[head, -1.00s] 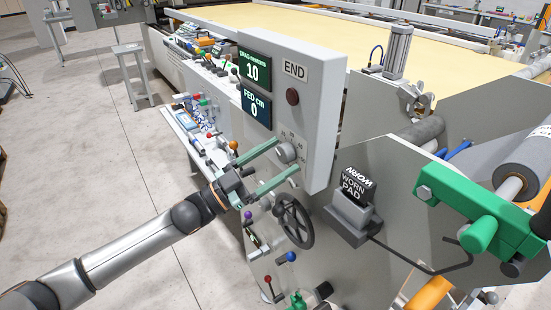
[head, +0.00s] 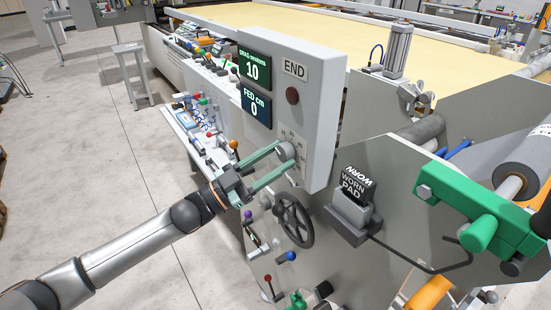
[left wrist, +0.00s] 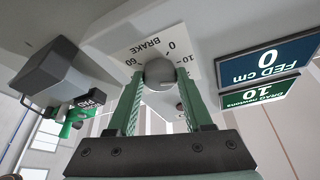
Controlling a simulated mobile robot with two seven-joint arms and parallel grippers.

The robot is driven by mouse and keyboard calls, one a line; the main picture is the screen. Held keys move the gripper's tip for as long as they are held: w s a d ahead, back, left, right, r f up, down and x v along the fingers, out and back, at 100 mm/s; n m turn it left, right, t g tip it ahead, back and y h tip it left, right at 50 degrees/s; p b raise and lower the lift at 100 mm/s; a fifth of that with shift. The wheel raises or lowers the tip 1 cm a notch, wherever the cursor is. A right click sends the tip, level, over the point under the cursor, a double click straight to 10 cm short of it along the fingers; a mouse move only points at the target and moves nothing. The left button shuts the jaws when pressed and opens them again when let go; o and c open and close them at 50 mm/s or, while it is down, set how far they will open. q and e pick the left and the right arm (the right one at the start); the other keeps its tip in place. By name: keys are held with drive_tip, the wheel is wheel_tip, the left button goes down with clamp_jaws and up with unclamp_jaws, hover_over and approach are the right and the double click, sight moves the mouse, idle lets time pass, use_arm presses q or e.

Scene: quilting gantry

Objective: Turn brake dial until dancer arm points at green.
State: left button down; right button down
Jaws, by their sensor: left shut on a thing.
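The brake dial (head: 287,150) is a round grey knob low on the front of the grey control panel. My left gripper (head: 284,156) is shut on the brake dial, one green finger on each side. In the left wrist view the dial (left wrist: 160,72) sits between the fingers, before a white scale plate (left wrist: 148,50) reading BRAKE, with 0, 10 and 60 visible upside down. The drag display (head: 255,70) reads 10. I cannot make out the dancer arm or a green zone for it. My right gripper is not in view.
The fed display (head: 255,105) reads 0. A dark red button (head: 292,96) sits under an END label. A black handwheel (head: 294,222) lies below the dial, and a WORN PAD block (head: 352,205) stands to the right.

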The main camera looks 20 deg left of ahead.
use_arm(q)
drive_tip(key=shift+m, duration=0.5)
drive_tip(key=m+g, duration=0.1)
drive_tip(key=m, duration=0.1)
drive_tip(key=shift+a+m+h, duration=0.1)
drive_tip(key=shift+m+h, duration=0.2)
drive_tip(key=shift+w+a+r+m+g, duration=0.1)
drive_tip(key=shift+m+g, duration=0.6)
drive_tip(key=shift+m, duration=0.65)
drive_tip(key=shift+w+r+m+g, duration=0.1)
drive_tip(key=shift+m+g, duration=0.6)
drive_tip(key=shift+m, duration=0.65)
drive_tip(key=shift+h, duration=0.3)
drive_tip(key=shift+c, duration=1.5)
unclamp_jaws()
drive_tip(key=b+v, duration=0.3)
drive_tip(key=v, duration=0.9)
drive_tip(key=shift+s+a, duration=0.2)
drive_tip(key=shift+a, duration=0.05)
